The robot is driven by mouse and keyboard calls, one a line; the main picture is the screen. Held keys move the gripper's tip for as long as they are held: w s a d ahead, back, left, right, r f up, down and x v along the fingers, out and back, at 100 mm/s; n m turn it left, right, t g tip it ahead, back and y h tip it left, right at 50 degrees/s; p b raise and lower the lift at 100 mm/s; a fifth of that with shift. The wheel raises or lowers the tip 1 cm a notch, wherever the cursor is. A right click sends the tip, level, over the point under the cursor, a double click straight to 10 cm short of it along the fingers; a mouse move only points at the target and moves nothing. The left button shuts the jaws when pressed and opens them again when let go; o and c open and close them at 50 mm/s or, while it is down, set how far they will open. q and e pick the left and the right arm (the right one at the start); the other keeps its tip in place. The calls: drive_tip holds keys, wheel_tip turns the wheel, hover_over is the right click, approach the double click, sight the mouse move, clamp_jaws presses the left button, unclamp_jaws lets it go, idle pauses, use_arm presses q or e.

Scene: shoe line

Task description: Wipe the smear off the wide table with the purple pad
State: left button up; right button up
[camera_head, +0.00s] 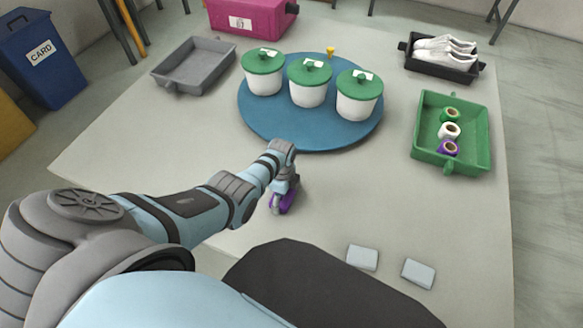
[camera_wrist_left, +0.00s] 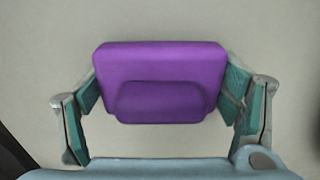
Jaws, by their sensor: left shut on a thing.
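My left gripper (camera_head: 285,195) is low over the wide table (camera_head: 200,150), in front of the blue round mat. It is shut on the purple pad (camera_head: 278,204). In the left wrist view the purple pad (camera_wrist_left: 160,58) sits between both fingers, with its raised grip between the teal finger pads of the left gripper (camera_wrist_left: 165,98). The pad is at or close to the tabletop; I cannot tell whether it touches. No smear shows on the visible tabletop; my arm and gripper hide part of it. My right gripper is not in view.
Three white tubs with green lids (camera_head: 309,85) and a small yellow thing (camera_head: 330,53) stand on the blue mat (camera_head: 262,122). A green tray (camera_head: 425,158) holds rolls. A grey tray (camera_head: 172,86), a shoe tray (camera_head: 412,62) and a pink box (camera_head: 268,18) stand farther back. Pale blocks (camera_head: 362,257) lie in front.

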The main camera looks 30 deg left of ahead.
use_arm(q)
drive_tip(key=r, duration=0.1)
drive_tip(key=r+p, duration=0.1)
drive_tip(key=s+d+r, duration=0.1)
drive_tip(key=shift+r, duration=0.1)
drive_tip(key=shift+w+a+r+p, duration=0.15)
drive_tip(key=shift+w+r+p, duration=0.2)
drive_tip(key=shift+r+p, duration=0.2)
drive_tip(key=shift+w+a+r+p, duration=0.15)
drive_tip(key=shift+w+r+p, duration=0.2)
drive_tip(key=shift+r+p, duration=0.15)
drive_tip(key=shift+w+r+p, duration=0.1)
drive_tip(key=shift+r+p, duration=0.85)
drive_tip(key=shift+p, duration=0.15)
wheel_tip(320, 180, up, 3)
drive_tip(key=p, duration=0.3)
drive_tip(key=shift+f, duration=0.15)
drive_tip(key=shift+f, duration=0.1)
